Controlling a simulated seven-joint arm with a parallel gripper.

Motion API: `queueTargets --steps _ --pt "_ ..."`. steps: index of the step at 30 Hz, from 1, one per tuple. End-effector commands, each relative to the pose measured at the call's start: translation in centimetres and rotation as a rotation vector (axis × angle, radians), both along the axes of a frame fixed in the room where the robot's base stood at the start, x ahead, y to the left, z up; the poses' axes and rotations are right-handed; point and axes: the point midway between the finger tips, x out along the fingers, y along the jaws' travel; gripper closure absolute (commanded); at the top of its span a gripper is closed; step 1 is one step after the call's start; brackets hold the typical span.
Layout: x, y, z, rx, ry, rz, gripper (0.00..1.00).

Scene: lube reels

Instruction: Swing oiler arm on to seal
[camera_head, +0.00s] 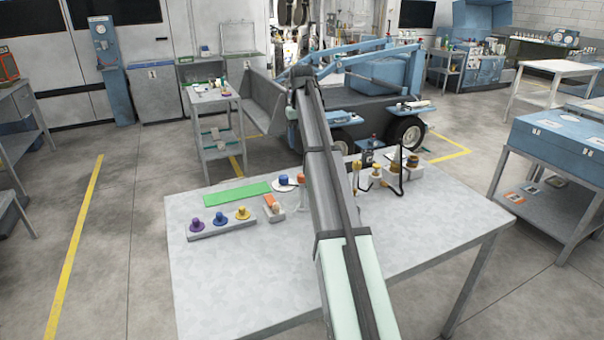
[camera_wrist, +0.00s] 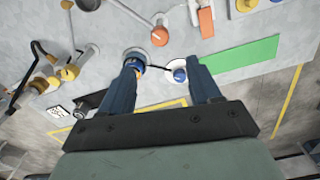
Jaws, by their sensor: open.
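My gripper (camera_wrist: 163,66) is open and empty in the wrist view, its two dark blue fingers spread above the table. A blue knob (camera_wrist: 179,75) on a white disc shows between the fingers, close to the right one; the disc and knob also show in the head view (camera_head: 284,180). A blue-rimmed round part (camera_wrist: 134,58) lies at the left fingertip, which partly covers it; contact cannot be told. The seal cannot be named surely. My arm hides the gripper in the head view.
A green mat (camera_head: 237,193) and a grey block (camera_head: 222,230) with purple, blue and yellow knobs lie left of my arm. Yellow-brown parts and black hooks (camera_head: 402,168) stand to its right. The table's front (camera_head: 240,285) is clear.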

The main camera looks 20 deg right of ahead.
Motion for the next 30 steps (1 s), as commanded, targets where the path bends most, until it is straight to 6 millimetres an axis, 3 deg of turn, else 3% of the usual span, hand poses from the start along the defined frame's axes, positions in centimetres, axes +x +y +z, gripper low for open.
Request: queueTargets --steps 18,24,30 --pt "-0.1 0.0 -10.2 0.001 -0.001 -0.001 0.37" --pt "0.0 -0.1 -12.2 0.001 -0.002 -0.001 0.37" --pt "0.0 -0.1 -13.0 0.001 -0.002 -0.001 0.37"
